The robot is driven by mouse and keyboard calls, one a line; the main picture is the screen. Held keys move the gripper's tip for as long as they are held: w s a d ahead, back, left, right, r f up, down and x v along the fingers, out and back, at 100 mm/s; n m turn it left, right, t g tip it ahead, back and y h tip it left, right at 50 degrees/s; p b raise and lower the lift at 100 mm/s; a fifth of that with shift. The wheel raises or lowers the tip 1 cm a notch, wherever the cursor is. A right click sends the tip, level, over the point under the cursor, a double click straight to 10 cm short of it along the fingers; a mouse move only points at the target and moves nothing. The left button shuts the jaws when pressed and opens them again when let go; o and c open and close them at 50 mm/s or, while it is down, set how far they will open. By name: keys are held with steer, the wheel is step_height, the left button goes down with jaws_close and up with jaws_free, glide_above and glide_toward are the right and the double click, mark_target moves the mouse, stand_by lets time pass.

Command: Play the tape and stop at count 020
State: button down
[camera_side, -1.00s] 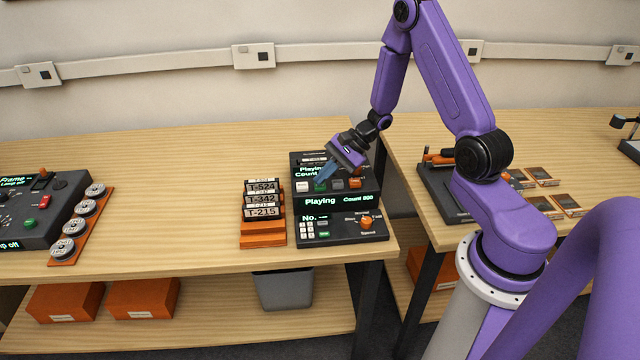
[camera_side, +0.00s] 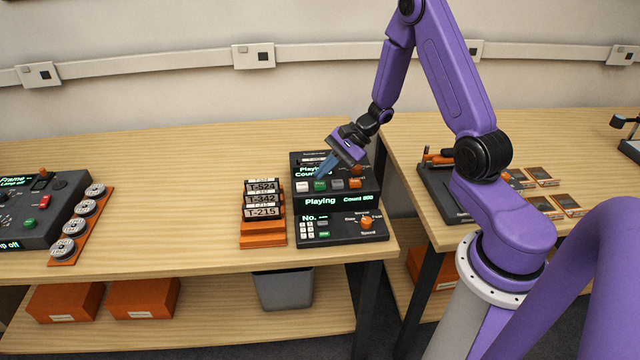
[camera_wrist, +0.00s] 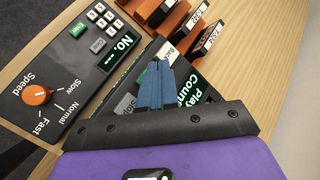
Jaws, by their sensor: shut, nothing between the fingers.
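The black tape deck (camera_side: 340,215) stands near the table's right end. Its front display (camera_side: 338,200) reads "Playing" with a count that looks like 000, too small to be sure. A row holds a white button (camera_side: 302,187), a green button (camera_side: 320,186), a grey button (camera_side: 338,184) and an orange button (camera_side: 355,183). My gripper (camera_side: 320,177) is shut and empty, its blue fingertips just above the green button. In the wrist view the fingers (camera_wrist: 158,66) hide part of the row; a key labelled "Stop" (camera_wrist: 125,105) shows beside them.
An orange speed knob (camera_side: 367,222) and a number keypad (camera_side: 306,229) sit on the lower panel. An orange rack (camera_side: 262,240) of labelled tapes stands just left of the deck. A control box (camera_side: 35,215) with several reels is at far left. The table between is clear.

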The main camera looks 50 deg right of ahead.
mark_target(324, 184)
steer(key=shift+r, duration=2.5)
steer(key=shift+a, duration=0.1)
